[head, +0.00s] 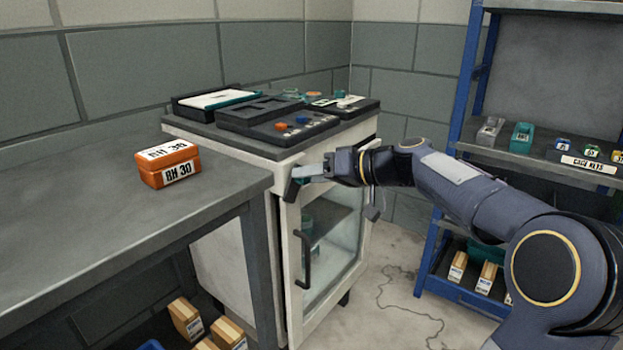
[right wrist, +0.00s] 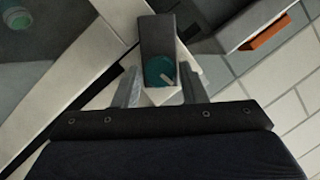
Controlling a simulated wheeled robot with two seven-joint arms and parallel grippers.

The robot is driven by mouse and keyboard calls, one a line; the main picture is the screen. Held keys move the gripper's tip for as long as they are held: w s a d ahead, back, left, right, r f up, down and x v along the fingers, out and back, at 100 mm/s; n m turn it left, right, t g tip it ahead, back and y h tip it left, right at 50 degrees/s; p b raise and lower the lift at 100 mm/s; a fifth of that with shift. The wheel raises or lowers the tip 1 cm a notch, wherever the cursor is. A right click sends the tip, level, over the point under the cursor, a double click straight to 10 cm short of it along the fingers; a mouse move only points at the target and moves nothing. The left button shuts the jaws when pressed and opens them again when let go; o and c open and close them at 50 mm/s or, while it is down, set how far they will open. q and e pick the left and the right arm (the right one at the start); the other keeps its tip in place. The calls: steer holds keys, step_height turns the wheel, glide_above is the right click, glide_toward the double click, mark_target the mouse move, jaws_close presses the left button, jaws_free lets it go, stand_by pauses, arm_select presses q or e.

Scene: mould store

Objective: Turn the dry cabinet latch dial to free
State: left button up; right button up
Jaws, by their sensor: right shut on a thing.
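The dry cabinet (head: 215,262) is white with a glass door (head: 335,258) and stands beside the bench. Its latch dial shows in the right wrist view as a round teal dial (right wrist: 160,71) with a pale pointer mark and a dark grey block (right wrist: 157,33) against it. My right gripper (head: 311,172) is at the upper front of the cabinet, at the latch. In the right wrist view its two fingers (right wrist: 160,88) stand on either side of the dial, shut on it. In the head view the gripper hides most of the dial. My left gripper is not in view.
Dark trays (head: 270,117) with small parts lie on the cabinet top. An orange box (head: 168,164) sits on the grey bench (head: 90,220). A black handle (head: 303,262) is on the door. A blue shelf rack (head: 462,130) stands at the right.

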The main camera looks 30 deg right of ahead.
steer(key=m+y, duration=0.1)
steer(key=m, duration=0.2)
steer(key=m+y, duration=0.2)
steer(key=m, duration=0.1)
steer(key=m+t+y, duration=0.1)
steer(key=m, duration=0.1)
steer(key=shift+d+f+m, duration=0.25)
steer(key=shift+f+m, duration=0.15)
stand_by(0.5)
steer(key=o, duration=0.8)
steer(key=p+v, duration=0.1)
steer(key=v, duration=0.6)
steer(key=shift+s+d+f, duration=0.15)
steer(key=shift+s+d, duration=0.1)
steer(key=shift+d, duration=0.05)
